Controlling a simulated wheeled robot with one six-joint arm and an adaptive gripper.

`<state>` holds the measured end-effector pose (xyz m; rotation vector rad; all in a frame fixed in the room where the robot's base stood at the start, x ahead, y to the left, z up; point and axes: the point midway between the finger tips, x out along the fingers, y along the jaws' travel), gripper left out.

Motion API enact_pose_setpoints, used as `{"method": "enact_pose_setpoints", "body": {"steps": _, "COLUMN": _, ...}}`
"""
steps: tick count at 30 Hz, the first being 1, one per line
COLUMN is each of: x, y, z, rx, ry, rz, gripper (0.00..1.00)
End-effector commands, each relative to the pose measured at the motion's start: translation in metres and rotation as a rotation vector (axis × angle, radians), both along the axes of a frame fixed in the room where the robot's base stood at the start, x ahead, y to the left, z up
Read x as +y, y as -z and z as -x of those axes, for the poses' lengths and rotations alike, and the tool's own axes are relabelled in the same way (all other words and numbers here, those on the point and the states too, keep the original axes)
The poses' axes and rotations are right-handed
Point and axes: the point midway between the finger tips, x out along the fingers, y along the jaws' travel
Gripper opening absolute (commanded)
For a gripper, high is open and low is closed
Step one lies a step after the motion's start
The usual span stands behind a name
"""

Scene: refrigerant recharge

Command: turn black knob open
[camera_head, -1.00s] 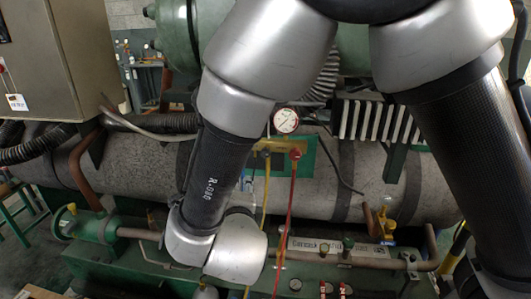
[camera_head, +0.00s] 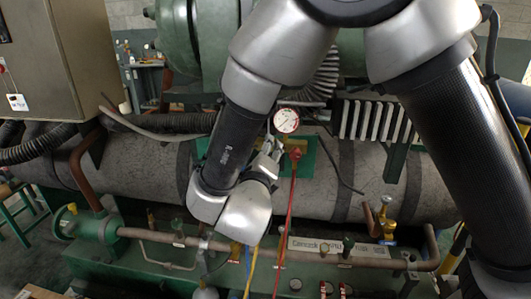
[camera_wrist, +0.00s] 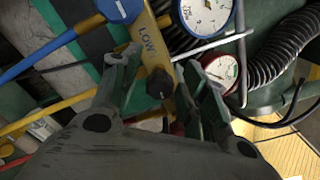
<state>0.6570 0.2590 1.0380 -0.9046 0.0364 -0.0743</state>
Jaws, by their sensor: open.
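The black knob (camera_wrist: 160,84) sits on a yellow manifold body (camera_wrist: 150,45) marked LOW in the wrist view. My gripper (camera_wrist: 158,68) is open, with one finger on each side of the knob. I cannot tell whether either finger touches it. In the head view my gripper (camera_head: 268,155) is small and partly behind my wrist, just left of the red knob (camera_head: 295,153) and below the gauge. The black knob is hidden there.
A white-faced gauge (camera_head: 287,120) stands above the manifold; two gauges (camera_wrist: 207,14) (camera_wrist: 221,72) show in the wrist view. A blue hose (camera_wrist: 52,56), yellow hoses (camera_wrist: 50,113) and a red hose (camera_head: 287,215) run close by. A large grey insulated cylinder (camera_head: 340,180) lies behind.

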Motion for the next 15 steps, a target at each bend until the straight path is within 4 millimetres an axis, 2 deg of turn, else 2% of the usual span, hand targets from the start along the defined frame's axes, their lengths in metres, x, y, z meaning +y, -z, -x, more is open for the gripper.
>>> {"method": "enact_pose_setpoints", "body": {"steps": 5, "x": 0.0002, "y": 0.0001, "z": 0.0002, "rx": 0.001, "ry": -0.001, "rz": 0.000, "gripper": 0.42}}
{"method": "enact_pose_setpoints", "body": {"steps": 12, "x": 0.0002, "y": 0.0001, "z": 0.0003, "rx": 0.000, "ry": -0.001, "rz": 0.000, "gripper": 0.00}}
{"method": "enact_pose_setpoints", "body": {"steps": 15, "x": 0.0003, "y": 0.0000, "z": 0.0004, "rx": 0.000, "ry": -0.001, "rz": 0.000, "gripper": 0.00}}
